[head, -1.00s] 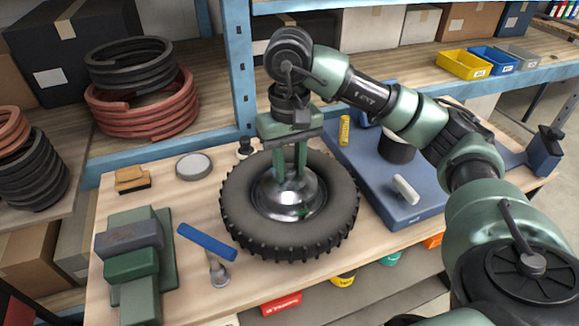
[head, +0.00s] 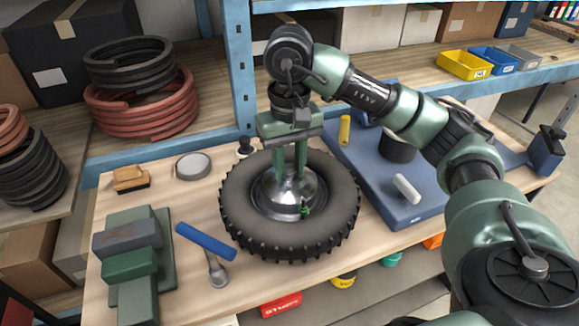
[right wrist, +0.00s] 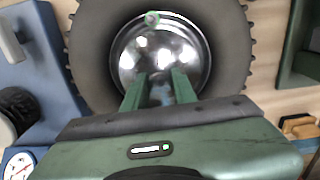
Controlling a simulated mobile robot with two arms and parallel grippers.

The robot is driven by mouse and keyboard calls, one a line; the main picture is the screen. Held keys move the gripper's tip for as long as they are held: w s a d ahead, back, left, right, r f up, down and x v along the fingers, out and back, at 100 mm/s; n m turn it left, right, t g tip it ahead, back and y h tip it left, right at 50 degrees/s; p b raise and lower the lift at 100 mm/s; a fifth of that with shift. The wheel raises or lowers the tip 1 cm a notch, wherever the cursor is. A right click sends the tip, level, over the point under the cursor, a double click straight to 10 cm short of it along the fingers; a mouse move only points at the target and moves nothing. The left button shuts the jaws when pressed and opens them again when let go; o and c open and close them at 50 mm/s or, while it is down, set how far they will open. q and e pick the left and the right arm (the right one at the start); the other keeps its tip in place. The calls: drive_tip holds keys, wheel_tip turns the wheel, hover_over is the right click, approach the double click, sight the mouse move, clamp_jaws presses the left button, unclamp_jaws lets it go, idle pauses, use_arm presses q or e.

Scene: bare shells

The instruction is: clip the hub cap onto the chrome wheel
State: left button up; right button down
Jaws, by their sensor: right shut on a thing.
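The chrome hub cap (head: 283,201) is a shiny dome in the middle of the black tyre (head: 238,218) of the chrome wheel, which lies flat on the bench. My right gripper (head: 290,177) points down over the wheel's centre, its two green fingers shut on the hub cap. In the right wrist view the cap (right wrist: 188,55) lies between and beyond the fingertips (right wrist: 158,85), inside the wheel's bright rim. A small green valve stem (head: 305,210) stands near the cap's front edge. Whether the cap touches the wheel all round cannot be told. My left gripper is out of view.
A blue-handled tool (head: 206,242) lies close left of the tyre. Green and grey blocks (head: 130,264) stand farther left, with a grey round tin (head: 193,166) behind. A blue board (head: 385,205) with several items is at right. A blue shelf post (head: 238,70) rises behind.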

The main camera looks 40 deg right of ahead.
idle(0.3)
drive_tip(key=c, duration=0.6)
unclamp_jaws()
drive_tip(key=shift+r, duration=0.1)
drive_tip(key=shift+r+p, duration=2.9)
drive_tip(key=shift+r, duration=0.55)
clamp_jaws()
drive_tip(key=shift+f, duration=0.15)
